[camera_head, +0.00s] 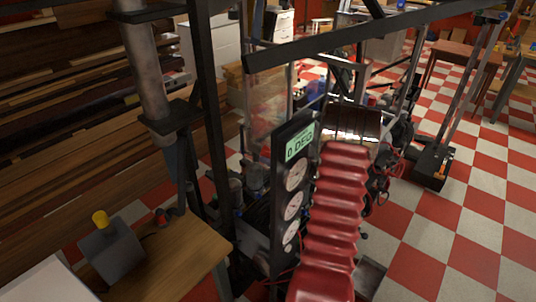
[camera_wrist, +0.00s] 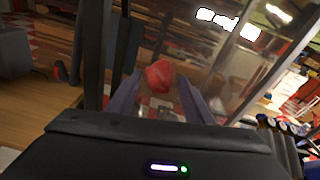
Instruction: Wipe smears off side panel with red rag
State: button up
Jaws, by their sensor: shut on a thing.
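The red rag (camera_wrist: 158,76) is a small crumpled lump between the two fingers of my gripper (camera_wrist: 157,82) in the wrist view. My gripper is shut on it. A clear, see-through panel (camera_wrist: 232,68) stands ahead and to the right of the rag; I cannot tell whether the rag touches it. In the head view a clear panel (camera_head: 268,105) stands in the dark frame, left of centre, with a faint brownish tint. I cannot make out separate smears for sure. My gripper and the rag cannot be made out in the head view.
A red ribbed seat (camera_head: 335,200) and a gauge board (camera_head: 292,190) reading "0 DEG" stand in front of the panel. Dark frame bars (camera_head: 212,120) cross the view. A wooden table (camera_head: 165,262) is at lower left. Checkered floor (camera_head: 440,230) is open at right.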

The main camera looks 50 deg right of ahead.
jog(key=shift+s, duration=0.5)
jog(key=shift+s+d, duration=0.2)
jog(key=shift+s, duration=1.3)
jog(key=shift+s, duration=0.15)
